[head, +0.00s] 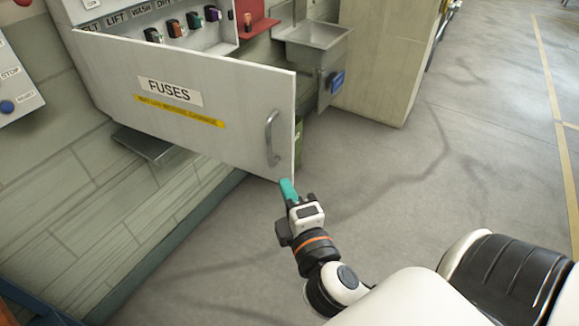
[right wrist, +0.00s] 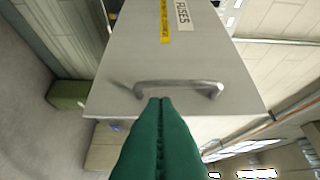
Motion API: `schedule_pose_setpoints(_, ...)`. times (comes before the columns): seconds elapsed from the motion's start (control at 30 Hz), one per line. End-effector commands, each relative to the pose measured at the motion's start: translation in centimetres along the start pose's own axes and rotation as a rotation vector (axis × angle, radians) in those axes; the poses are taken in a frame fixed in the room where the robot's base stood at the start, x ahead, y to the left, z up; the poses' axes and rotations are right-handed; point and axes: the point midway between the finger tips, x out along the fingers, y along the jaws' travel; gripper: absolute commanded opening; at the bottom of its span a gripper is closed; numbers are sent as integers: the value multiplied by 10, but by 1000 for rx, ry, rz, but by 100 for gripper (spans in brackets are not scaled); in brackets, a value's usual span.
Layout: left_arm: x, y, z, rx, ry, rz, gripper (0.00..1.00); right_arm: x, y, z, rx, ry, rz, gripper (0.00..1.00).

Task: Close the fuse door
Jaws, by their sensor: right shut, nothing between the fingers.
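The fuse door (head: 215,115) is a large white panel marked FUSES with a yellow strip, and it stands open from the fuse box (head: 180,28). Its metal handle (head: 271,139) is near the free edge. My right gripper (head: 288,190), with green fingers, is just below the door's lower free corner in the head view. In the right wrist view the shut fingers (right wrist: 160,130) point at the door (right wrist: 185,60), their tips overlapping the edge of the handle (right wrist: 180,87). I cannot tell whether they touch it. My left gripper is not in view.
Coloured fuses (head: 174,28) sit in the box behind the door. A metal sink (head: 312,45) and a concrete pillar (head: 385,60) stand behind to the right. A button panel (head: 12,80) is on the left wall. The floor (head: 450,150) at right is clear.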

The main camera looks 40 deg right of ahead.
Motion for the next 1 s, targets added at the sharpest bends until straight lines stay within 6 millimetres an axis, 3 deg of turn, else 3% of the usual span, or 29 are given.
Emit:
schedule_pose_setpoints(0.13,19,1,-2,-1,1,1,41,22,3,0,0,-1,-7,0)
schedule_pose_setpoints(0.27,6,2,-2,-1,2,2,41,48,-3,0,-3,0,-2,0)
schedule_pose_setpoints(0.43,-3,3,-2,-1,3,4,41,64,-2,-19,-6,0,1,0)
schedule_pose_setpoints(1.0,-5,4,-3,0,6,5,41,73,1,-28,0,-1,2,0)
